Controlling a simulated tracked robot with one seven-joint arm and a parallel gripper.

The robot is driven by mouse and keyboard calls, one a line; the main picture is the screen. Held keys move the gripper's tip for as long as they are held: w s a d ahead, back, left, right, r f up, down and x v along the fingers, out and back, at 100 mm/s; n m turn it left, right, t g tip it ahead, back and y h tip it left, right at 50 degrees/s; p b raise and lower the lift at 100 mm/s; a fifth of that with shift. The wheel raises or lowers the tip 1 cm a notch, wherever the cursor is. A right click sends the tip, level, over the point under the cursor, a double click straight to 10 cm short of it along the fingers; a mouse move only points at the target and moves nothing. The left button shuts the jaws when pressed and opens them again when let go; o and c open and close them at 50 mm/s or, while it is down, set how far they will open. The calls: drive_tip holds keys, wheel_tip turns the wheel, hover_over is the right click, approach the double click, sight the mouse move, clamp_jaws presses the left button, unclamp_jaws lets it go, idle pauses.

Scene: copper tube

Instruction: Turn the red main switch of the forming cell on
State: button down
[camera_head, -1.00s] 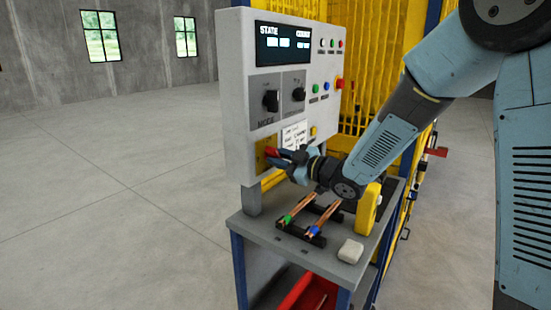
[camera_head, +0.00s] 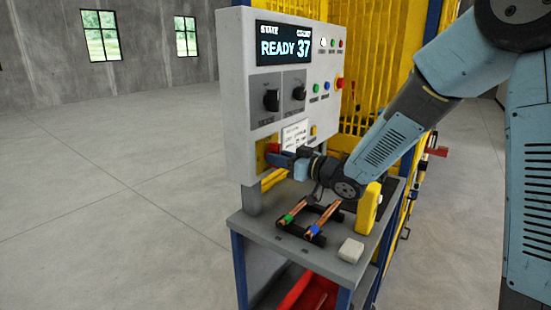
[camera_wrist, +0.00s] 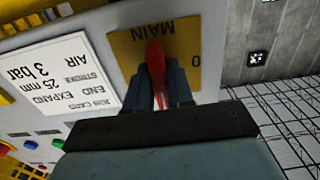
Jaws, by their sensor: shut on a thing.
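The red main switch (camera_wrist: 156,62) sits on a yellow plate (camera_wrist: 128,52) marked MAIN and 0 in the wrist view. The switch also shows in the head view (camera_head: 273,148), at the lower left of the grey control panel (camera_head: 235,85). My gripper (camera_wrist: 160,85) is shut on the red switch handle, one finger on each side. In the head view my gripper (camera_head: 282,158) reaches the switch from the right. The panel display (camera_head: 283,44) is lit and reads READY 37. The fingers hide part of the handle.
Below the panel, a grey bench (camera_head: 290,252) carries copper tubes (camera_head: 322,217) with green and blue marks in a dark holder, a white block (camera_head: 350,250) and a yellow part (camera_head: 367,209). Two black knobs (camera_head: 271,100) sit above the switch. Open floor lies left.

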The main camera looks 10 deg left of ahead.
drive_tip(key=shift+w+d+r+t, duration=0.25)
drive_tip(key=shift+w+r+t, duration=0.05)
drive_tip(key=shift+w, duration=0.1)
drive_tip(key=c, duration=1.3)
unclamp_jaws()
drive_tip(key=shift+o, duration=1.1)
drive_tip(key=shift+s+a+f, duration=0.1)
drive_tip(key=shift+f, duration=0.05)
drive_tip(key=v, duration=1.4)
drive_tip(key=shift+w, duration=0.25)
